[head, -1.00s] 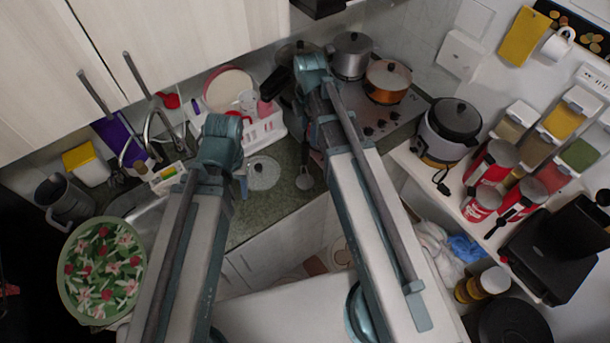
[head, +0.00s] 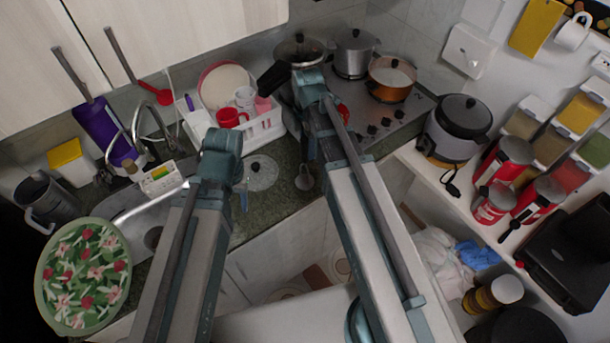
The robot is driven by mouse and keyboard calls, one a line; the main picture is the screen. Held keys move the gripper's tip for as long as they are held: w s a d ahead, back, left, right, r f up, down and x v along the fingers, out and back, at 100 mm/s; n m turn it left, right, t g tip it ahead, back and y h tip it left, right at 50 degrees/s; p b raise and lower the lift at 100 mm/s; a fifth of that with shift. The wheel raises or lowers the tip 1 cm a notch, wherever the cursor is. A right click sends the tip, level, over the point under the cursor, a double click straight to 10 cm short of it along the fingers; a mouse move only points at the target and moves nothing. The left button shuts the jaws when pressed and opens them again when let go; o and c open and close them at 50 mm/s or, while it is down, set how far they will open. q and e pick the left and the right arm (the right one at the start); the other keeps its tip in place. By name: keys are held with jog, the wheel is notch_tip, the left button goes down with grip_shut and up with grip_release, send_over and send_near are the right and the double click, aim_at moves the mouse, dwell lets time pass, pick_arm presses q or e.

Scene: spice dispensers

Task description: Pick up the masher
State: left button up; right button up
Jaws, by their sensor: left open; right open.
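I cannot pick out a masher for certain. A small grey long-handled utensil (head: 304,178) lies at the counter's front edge beside my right arm, too small to identify. My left arm rises from the bottom, and its bend stands before the sink counter. My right arm reaches farther, toward the stove's left side. Both arms' upper links hide what is beneath them, and I see neither pair of fingertips. No object shows held.
A glass lid (head: 262,173) lies on the green counter (head: 262,205), near a white dish rack (head: 262,128). An orange pot (head: 390,79) stands on the stove (head: 378,126). A rice cooker (head: 457,128) and red canisters (head: 503,160) line the right shelf. A flowered bowl (head: 83,275) sits left.

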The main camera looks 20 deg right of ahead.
aim_at(305, 153)
jog(key=f+b, duration=0.3)
jog(key=f, duration=0.1)
jog(key=shift+a, duration=0.25)
jog(key=shift+c, duration=0.2)
grip_shut()
